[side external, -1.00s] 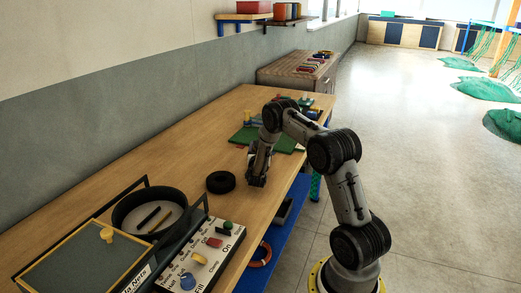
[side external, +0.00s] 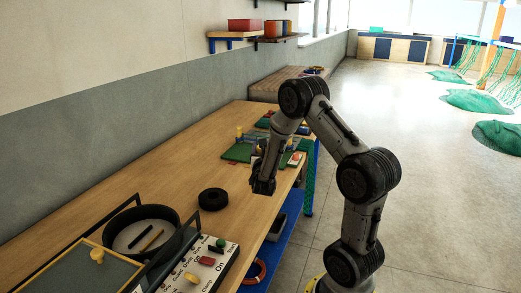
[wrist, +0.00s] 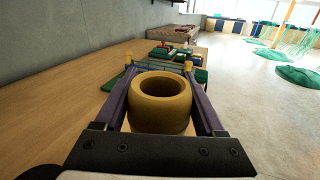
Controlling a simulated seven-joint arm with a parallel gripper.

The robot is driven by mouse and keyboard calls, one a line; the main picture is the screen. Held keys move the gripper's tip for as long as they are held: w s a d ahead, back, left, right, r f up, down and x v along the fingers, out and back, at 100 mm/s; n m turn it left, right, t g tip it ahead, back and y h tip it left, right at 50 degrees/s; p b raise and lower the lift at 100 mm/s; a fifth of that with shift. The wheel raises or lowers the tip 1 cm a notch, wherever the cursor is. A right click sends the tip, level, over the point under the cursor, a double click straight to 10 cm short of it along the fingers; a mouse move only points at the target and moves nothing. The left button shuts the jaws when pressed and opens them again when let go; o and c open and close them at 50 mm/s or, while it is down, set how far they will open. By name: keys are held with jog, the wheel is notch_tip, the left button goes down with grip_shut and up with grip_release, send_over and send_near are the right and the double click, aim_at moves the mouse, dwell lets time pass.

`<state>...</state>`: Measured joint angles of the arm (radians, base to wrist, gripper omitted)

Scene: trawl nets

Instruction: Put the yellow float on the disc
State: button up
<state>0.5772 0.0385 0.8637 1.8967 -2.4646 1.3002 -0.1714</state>
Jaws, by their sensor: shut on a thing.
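The yellow float (wrist: 160,102) is a thick ring with an open hole, and it sits between the two fingers of my gripper (wrist: 160,76) in the wrist view. The fingers press on it from both sides. In the side view my gripper (side external: 262,187) is above the table near its right edge, and the float cannot be made out there. A black round disc (side external: 213,199) lies flat on the table to the left of my gripper, apart from it. A dark curved edge shows at the wrist view's lower left; I cannot tell whether it is the disc.
Beyond my gripper is a green mat (side external: 238,152) with small coloured pieces. A black round pan (side external: 142,234) with sticks in it and a white control panel (side external: 205,262) stand at the near end. The table (side external: 185,170) is bare around the disc.

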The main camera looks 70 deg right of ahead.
jog(key=shift+s+a+r, duration=0.15)
jog(key=shift+s+a, duration=0.1)
jog(key=shift+s, duration=0.05)
jog(key=a, duration=0.1)
jog(key=s+a, duration=0.1)
jog(key=a, duration=0.1)
jog(key=shift+s+r+g, duration=0.15)
jog(key=shift+r+g, duration=0.05)
jog(key=shift+g, duration=0.1)
jog(key=w+a+r+n+t+y, duration=0.1)
jog(key=w+a+r+t, duration=0.1)
jog(key=a, duration=0.5)
jog(key=w+a+r+n+t+y, duration=0.1)
jog(key=w+a+n+t, duration=0.15)
jog(key=a, duration=0.35)
send_over(213, 191)
jog(key=shift+m, duration=0.35)
notch_tip(213, 191, down, 10)
jog(key=shift+r, duration=0.25)
jog(key=shift+w+f, duration=0.15)
jog(key=shift+f, duration=1.6)
jog(key=shift+f, duration=0.1)
jog(key=o, duration=1.3)
